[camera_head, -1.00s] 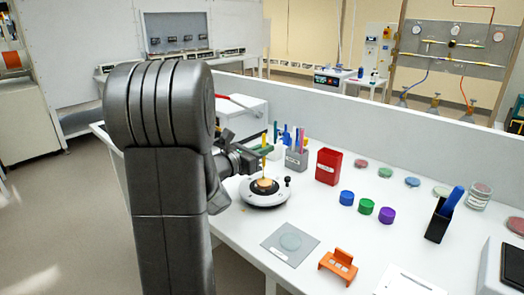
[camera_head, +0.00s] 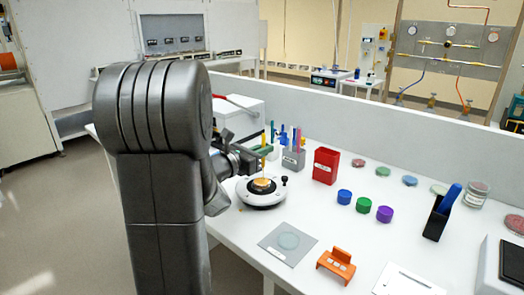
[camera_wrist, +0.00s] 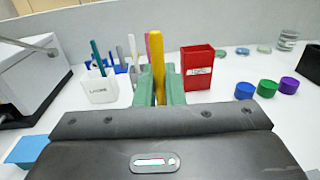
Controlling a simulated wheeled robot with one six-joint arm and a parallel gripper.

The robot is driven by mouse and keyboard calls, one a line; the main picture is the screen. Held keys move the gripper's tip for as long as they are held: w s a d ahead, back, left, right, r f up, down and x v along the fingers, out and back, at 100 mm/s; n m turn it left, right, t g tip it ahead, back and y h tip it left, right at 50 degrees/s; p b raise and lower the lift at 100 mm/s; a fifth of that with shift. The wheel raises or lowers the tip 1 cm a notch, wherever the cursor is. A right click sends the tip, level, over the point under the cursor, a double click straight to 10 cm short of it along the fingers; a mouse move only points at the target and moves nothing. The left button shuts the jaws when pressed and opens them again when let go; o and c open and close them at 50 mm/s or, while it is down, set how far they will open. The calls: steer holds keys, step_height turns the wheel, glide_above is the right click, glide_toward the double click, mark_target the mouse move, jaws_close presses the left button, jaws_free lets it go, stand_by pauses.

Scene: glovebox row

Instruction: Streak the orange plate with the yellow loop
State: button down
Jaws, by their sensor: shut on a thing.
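The yellow loop (camera_head: 263,140) is upright in my gripper (camera_head: 261,151), with its thin lower end pointing down at the orange plate (camera_head: 262,186). I cannot tell whether its tip touches the plate. The orange plate sits in the middle of a round white turntable (camera_head: 251,201) with a black knob at its side. In the wrist view, the green fingers of my gripper (camera_wrist: 159,92) are shut on the yellow loop (camera_wrist: 157,62). The plate and the loop's lower end are hidden there.
A grey holder (camera_head: 293,159) with coloured loops and a red bin (camera_head: 325,166) stand just behind and right. Blue, green and purple caps (camera_head: 363,205) lie further right. A grey mat (camera_head: 272,246) and an orange stand (camera_head: 337,265) lie in front.

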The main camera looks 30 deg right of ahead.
steer(key=shift+s+d+b, duration=0.35)
steer(key=shift+s+b, duration=0.35)
steer(key=shift+b, duration=0.05)
stand_by(0.6)
steer(key=shift+r, duration=0.1)
step_height(320, 180, up, 6)
steer(key=p, duration=0.3)
stand_by(0.5)
